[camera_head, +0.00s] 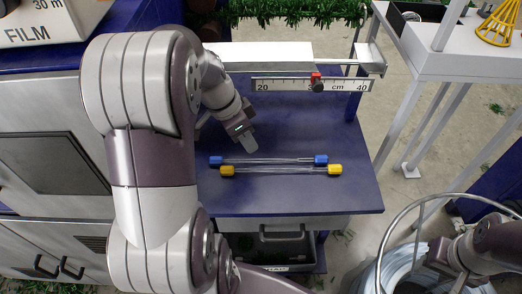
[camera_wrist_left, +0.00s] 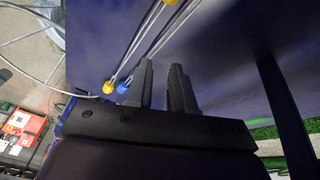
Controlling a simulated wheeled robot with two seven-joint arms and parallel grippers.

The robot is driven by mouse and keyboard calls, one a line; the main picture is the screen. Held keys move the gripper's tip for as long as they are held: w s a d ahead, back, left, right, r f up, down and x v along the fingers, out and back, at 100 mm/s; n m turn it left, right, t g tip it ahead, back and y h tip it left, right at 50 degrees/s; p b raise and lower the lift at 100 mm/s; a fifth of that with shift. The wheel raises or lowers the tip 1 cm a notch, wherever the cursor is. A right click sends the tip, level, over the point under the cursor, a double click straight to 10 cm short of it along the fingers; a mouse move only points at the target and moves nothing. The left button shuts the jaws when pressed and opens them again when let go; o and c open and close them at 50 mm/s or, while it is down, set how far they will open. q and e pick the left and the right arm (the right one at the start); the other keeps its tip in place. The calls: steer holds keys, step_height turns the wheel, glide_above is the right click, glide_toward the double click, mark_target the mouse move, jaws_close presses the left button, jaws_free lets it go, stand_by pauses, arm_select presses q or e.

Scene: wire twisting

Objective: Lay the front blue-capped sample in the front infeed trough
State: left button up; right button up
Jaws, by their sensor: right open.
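A clear, thin sample with blue caps (camera_head: 321,160) lies across the blue table, just behind a similar sample with yellow caps (camera_head: 335,169). In the left wrist view one blue cap (camera_wrist_left: 122,88) and one yellow cap (camera_wrist_left: 109,88) show left of the fingers. My left gripper (camera_head: 247,146) points down over the table, just behind the blue-capped sample. Its fingers (camera_wrist_left: 162,72) are apart, with nothing held between them. My right gripper (camera_head: 440,262) is open at the lower right, far from the samples and partly hard to make out. I cannot identify the front infeed trough.
A white bar with a centimetre ruler (camera_head: 285,85) and a red clip (camera_head: 316,80) stands along the table's back. A black bin (camera_head: 286,246) sits below the front edge. A wire-rimmed container is near my right arm. The table right of the samples (camera_head: 360,185) is clear.

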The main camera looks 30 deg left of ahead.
mark_target(264, 159)
arm_select(q)
steer(key=m, duration=0.1)
steer(key=d+m, duration=0.1)
steer(key=m, duration=0.1)
steer(key=d+m, duration=0.1)
steer(key=m, duration=0.1)
steer(key=shift+w+f+h, duration=0.3)
steer(key=shift+f+h, duration=0.05)
steer(key=shift+h, duration=0.05)
steer(key=x, duration=0.2)
steer(key=b+x, duration=0.1)
steer(key=x, duration=0.2)
steer(key=shift+a+f+b, duration=0.3)
steer(key=shift+f+b, duration=0.05)
steer(key=shift+f, duration=0.15)
arm_select(e)
steer(key=shift+w+a+f, duration=0.1)
steer(key=shift+f, duration=0.7)
arm_select(q)
steer(key=shift+c, duration=0.3)
jaws_close()
